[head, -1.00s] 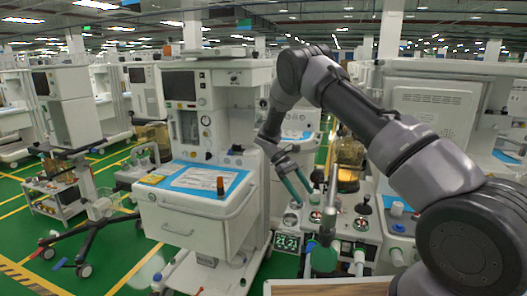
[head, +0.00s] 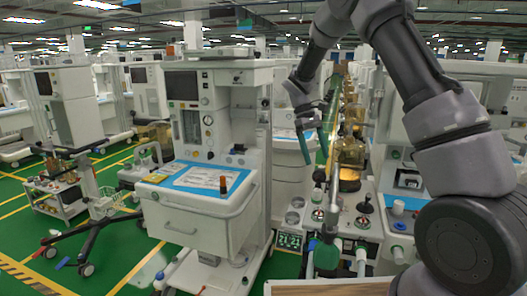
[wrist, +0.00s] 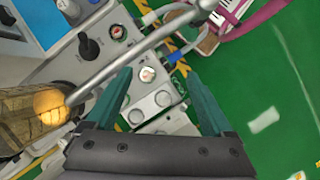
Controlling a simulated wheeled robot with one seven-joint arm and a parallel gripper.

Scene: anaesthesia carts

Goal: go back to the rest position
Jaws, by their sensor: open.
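My gripper (head: 315,135) hangs from my raised arm in the head view, right of the middle, in front of the row of machines. Its two green fingers are apart and nothing is between them. In the wrist view the open fingers (wrist: 158,80) point down over a panel with round gauges (wrist: 145,75), with clear space showing between them. My arm links cover part of the right side of the head view.
An anaesthesia cart (head: 200,215) with a blue-topped drawer stands left of my gripper, an amber bottle (head: 223,185) on it. A unit with gauges (head: 318,214) and a glowing amber canister (head: 349,170) stand below and right. Green floor (head: 120,245) is open at left.

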